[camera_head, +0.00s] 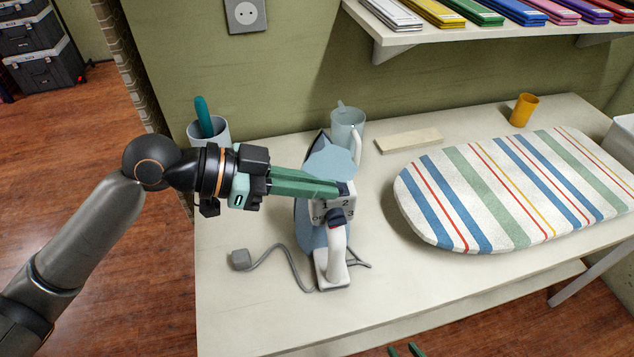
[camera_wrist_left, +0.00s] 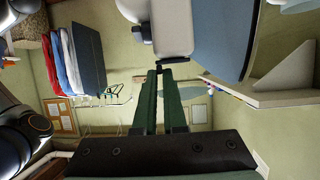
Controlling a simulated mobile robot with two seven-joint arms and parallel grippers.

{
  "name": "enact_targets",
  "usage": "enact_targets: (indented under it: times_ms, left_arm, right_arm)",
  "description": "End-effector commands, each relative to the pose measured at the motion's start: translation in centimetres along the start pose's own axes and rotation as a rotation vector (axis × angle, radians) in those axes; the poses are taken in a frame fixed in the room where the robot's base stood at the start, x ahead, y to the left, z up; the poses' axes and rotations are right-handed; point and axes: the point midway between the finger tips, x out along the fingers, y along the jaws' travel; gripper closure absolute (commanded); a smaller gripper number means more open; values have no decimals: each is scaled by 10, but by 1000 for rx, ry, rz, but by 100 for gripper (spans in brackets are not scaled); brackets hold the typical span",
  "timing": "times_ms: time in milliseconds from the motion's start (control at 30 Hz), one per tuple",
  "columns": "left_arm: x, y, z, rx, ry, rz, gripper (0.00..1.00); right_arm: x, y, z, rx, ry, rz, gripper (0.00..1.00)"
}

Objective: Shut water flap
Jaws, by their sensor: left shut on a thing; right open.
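The iron (camera_head: 333,252) lies on the table with its white handle towards me and a grey-blue soleplate or body side beneath; its white body also shows at the top of the left wrist view (camera_wrist_left: 170,28). The pale blue water flap (camera_head: 331,160) stands open at the iron's far end, just beyond the numbered dial. My left gripper (camera_head: 338,190) reaches in from the left, its green fingers together at the flap's base; its fingertips also show in the left wrist view (camera_wrist_left: 159,74). The exact contact is partly hidden. My right gripper (camera_head: 406,351) shows only two separated green fingertips at the bottom edge.
A light blue jug (camera_head: 348,122) stands close behind the iron. A striped ironing board (camera_head: 500,195) lies to the right. A cup (camera_head: 209,131) with a teal handle stands behind my left arm. The iron's cord and plug (camera_head: 240,259) lie left; the front table is clear.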

Motion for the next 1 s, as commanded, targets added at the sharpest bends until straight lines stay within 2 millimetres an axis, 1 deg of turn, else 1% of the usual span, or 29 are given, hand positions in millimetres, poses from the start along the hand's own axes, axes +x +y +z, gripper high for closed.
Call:
enact_targets:
  times_ms: [233, 267, 300, 500, 533, 867, 1000]
  left_arm:
    - [0, 0, 1, -1, -1, 1, 100]
    - [0, 0, 1, -1, -1, 1, 90]
    - [0, 0, 1, -1, -1, 1, 85]
    - [0, 0, 0, -2, -1, 1, 63]
    - [0, 0, 0, -2, -1, 1, 61]
    - [0, 0, 0, -2, -1, 1, 61]
    - [-8, 0, 1, -2, -1, -1, 61]
  right_arm:
    - [0, 0, 0, 0, 0, 0, 55]
    - [0, 0, 0, 0, 0, 0, 55]
    - [0, 0, 0, 0, 0, 0, 55]
    - [0, 0, 0, 0, 0, 0, 55]
    - [0, 0, 0, 0, 0, 0, 55]
    - [0, 0, 0, 0, 0, 0, 55]
    - [1, 0, 1, 0, 0, 0, 55]
